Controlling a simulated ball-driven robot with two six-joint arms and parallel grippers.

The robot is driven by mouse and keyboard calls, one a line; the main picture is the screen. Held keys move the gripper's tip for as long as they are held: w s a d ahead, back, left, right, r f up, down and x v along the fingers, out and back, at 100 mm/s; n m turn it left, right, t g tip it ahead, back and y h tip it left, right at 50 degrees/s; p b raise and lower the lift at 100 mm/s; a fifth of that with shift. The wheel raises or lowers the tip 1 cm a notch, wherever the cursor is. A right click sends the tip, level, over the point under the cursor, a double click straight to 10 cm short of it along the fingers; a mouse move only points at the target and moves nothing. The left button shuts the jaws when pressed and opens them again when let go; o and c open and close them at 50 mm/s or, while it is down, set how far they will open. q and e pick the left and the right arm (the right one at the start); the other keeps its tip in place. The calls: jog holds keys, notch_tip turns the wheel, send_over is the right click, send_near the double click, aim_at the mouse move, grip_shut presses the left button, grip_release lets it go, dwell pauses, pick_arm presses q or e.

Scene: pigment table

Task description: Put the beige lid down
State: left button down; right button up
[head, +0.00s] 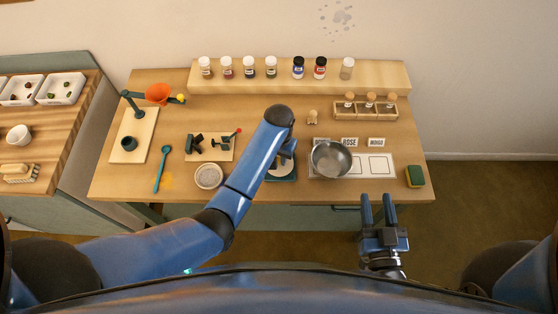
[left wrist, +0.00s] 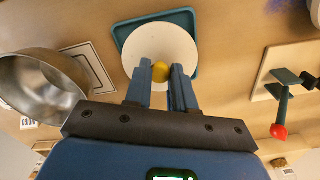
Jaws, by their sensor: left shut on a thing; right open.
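My left gripper (left wrist: 161,73) is shut on a small yellow knob (left wrist: 160,70) in the left wrist view. Behind the knob is a pale round disc, which looks like the beige lid (left wrist: 150,42), over a teal square base (left wrist: 186,22). I cannot tell whether the disc touches the base. In the head view my left arm hides much of this spot; part of the pale disc (head: 282,170) and the base (head: 284,179) show below the wrist. My right gripper (head: 378,203) is open and empty in front of the table edge.
A metal bowl (head: 331,158) stands close on the right, also in the left wrist view (left wrist: 40,88). A small round dish (head: 208,176) and a stand with a red-tipped lever (head: 209,147) are on the left. Jars line the back shelf (head: 380,77). A sponge (head: 414,175) lies far right.

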aim_at(279, 158)
pick_arm(q)
jog(key=f, duration=0.1)
jog(key=f+b, duration=0.1)
jog(key=f, duration=0.1)
jog(key=shift+w+d+b, duration=0.15)
jog(key=shift+w+b, duration=0.05)
jog(key=shift+b, duration=0.1)
jog(key=shift+w+f, duration=0.15)
jog(key=shift+f, duration=0.05)
jog(key=shift+r, duration=0.15)
jog(key=shift+s, duration=0.25)
pick_arm(e)
jog(key=f, duration=0.1)
jog(key=w+f, duration=0.1)
jog(key=shift+f, duration=0.35)
pick_arm(q)
jog(key=c, duration=1.3)
grip_release()
jog(key=o, duration=0.3)
jog(key=shift+w+f, duration=0.15)
jog(key=shift+f, duration=0.05)
jog(key=shift+o, duration=0.2)
pick_arm(e)
jog(key=shift+w, duration=0.1)
